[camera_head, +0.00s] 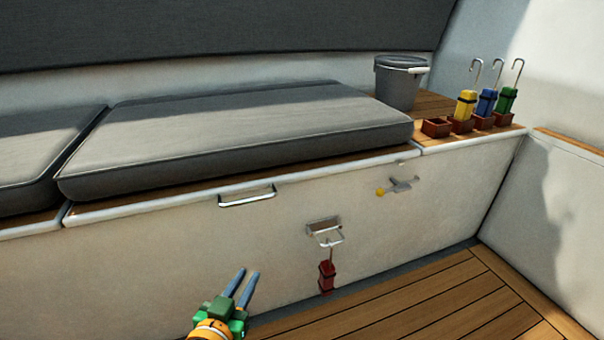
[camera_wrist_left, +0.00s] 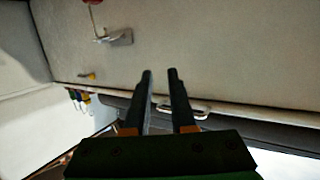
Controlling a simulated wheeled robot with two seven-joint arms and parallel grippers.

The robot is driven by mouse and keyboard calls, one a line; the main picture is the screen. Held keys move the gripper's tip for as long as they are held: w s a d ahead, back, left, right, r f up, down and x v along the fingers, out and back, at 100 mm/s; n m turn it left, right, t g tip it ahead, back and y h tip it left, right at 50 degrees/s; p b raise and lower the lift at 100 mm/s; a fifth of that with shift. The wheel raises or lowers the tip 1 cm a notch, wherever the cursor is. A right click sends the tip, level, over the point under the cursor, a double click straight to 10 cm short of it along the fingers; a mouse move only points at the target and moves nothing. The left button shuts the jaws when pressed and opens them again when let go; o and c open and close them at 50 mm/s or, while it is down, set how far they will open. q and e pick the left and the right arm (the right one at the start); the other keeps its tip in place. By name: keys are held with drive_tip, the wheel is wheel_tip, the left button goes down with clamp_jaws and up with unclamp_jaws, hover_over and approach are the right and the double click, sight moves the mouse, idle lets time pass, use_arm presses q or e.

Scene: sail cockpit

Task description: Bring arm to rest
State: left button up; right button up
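My left gripper (camera_head: 248,272) is low in front of the pale locker front in the head view. Its two blue fingers point up with a narrow gap between them and nothing in it. The same gripper (camera_wrist_left: 160,72) shows in the left wrist view, its dark fingers apart and empty. A red block (camera_head: 327,276) hangs by a hook from a metal bracket (camera_head: 323,230) on the locker front, right of the gripper and apart from it. In the left wrist view, which is upside down, the bracket (camera_wrist_left: 116,38) shows at the top. My right gripper is in neither view.
A metal handle (camera_head: 247,196) and a latch with a yellow knob (camera_head: 380,192) stick out of the locker front. Grey cushions (camera_head: 240,135), a grey bucket (camera_head: 400,85) and yellow, blue and green hooked blocks in red holders (camera_head: 437,128) are on top. The wooden floor (camera_head: 430,300) is clear.

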use_arm(q)
drive_tip(key=s+a+f+g+y+p, duration=0.1)
drive_tip(key=s+a+f+g+p, duration=0.25)
drive_tip(key=s+f+g, duration=0.55)
drive_tip(key=s+a+f+g+y+p, duration=0.2)
drive_tip(key=s+f+g+p, duration=0.25)
drive_tip(key=s, duration=0.95)
drive_tip(key=s+a+r+p, duration=0.1)
drive_tip(key=s+r+p, duration=0.5)
drive_tip(key=p, duration=1.1)
drive_tip(key=s+a+r+p, duration=0.1)
drive_tip(key=s+r+p, duration=0.6)
drive_tip(key=r+p, duration=0.6)
drive_tip(key=p, duration=0.5)
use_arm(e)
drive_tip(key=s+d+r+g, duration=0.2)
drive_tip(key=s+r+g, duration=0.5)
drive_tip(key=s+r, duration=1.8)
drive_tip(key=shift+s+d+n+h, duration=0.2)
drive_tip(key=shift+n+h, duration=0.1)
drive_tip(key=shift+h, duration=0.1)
use_arm(q)
drive_tip(key=shift+g+p, duration=0.25)
drive_tip(key=shift+p, duration=0.05)
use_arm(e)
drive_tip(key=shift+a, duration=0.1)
